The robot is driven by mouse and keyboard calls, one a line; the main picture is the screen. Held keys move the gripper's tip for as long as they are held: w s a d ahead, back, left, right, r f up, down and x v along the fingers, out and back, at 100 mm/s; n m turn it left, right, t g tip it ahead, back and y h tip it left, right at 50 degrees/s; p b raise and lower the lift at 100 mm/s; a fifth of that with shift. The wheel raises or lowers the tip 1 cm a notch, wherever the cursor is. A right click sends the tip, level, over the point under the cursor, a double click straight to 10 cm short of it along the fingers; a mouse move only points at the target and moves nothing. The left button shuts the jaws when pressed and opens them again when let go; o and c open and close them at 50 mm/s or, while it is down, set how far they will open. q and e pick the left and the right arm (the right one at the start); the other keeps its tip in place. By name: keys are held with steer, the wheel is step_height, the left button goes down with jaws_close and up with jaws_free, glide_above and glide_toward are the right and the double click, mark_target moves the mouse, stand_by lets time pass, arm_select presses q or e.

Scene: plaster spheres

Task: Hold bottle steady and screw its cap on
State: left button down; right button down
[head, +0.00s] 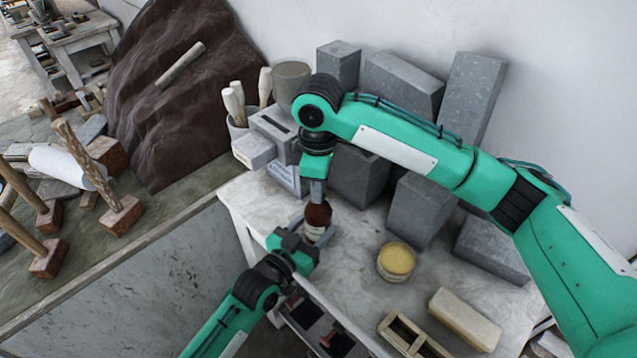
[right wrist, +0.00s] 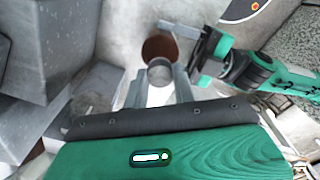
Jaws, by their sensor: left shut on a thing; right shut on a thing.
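The brown bottle (head: 318,216) with a pale label stands upright near the left edge of the work table. My left gripper (head: 312,232) is shut on its body from the front left. My right gripper (head: 317,190) points down right above the bottle and is shut on the cap. In the right wrist view the grey round cap (right wrist: 160,73) sits between my right fingers, in line with the brown bottle (right wrist: 160,46) beyond it. My left gripper (right wrist: 188,38) shows beside the bottle there. I cannot tell whether the cap touches the bottle's neck.
The pale table (head: 350,262) holds a round tub with yellowish contents (head: 396,262), a wooden block (head: 465,318) and an open wooden box (head: 405,334). Grey stone blocks (head: 420,208) crowd behind my right arm.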

steer(key=m, duration=0.6)
steer(key=shift+m, duration=0.4)
steer(key=m, duration=0.7)
steer(key=shift+m, duration=0.3)
steer(key=c, duration=1.1)
jaws_free()
steer(key=shift+o, duration=0.2)
step_height(320, 180, up, 12)
arm_select(q)
steer(key=shift+c, duration=2.2)
jaws_free()
